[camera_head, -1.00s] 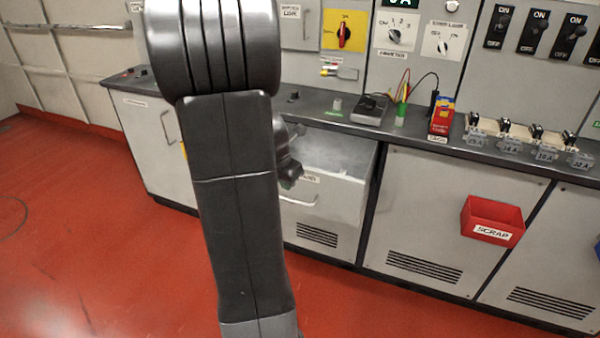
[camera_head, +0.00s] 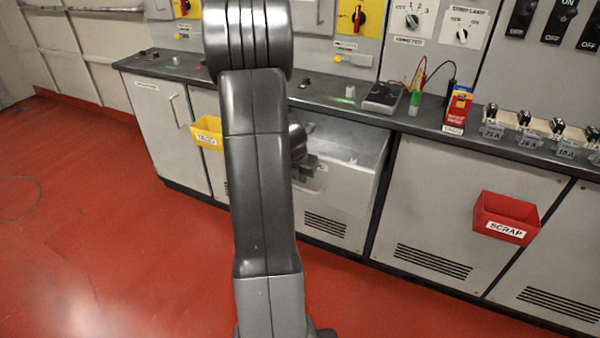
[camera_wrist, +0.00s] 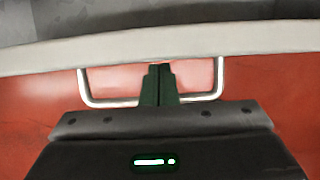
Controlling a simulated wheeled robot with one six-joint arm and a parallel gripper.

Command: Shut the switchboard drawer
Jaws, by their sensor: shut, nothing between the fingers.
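The switchboard drawer (camera_head: 348,198) stands open below the worktop in the head view, its grey inside showing. My arm hides its left part. My gripper (camera_head: 310,168) is at the drawer's front, partly behind my arm. In the wrist view, my shut, empty fingers (camera_wrist: 159,68) point at the pale drawer front (camera_wrist: 230,41). The drawer handle (camera_wrist: 88,88) shows as a metal loop on both sides of the fingers. I cannot tell whether the fingertips touch the front.
The dark worktop (camera_head: 420,123) carries a meter (camera_head: 382,97) and a red-yellow box (camera_head: 457,108). A yellow bin (camera_head: 207,133) hangs left of the drawer, a red scrap bin (camera_head: 506,217) to the right. The red floor (camera_head: 100,220) in front is clear.

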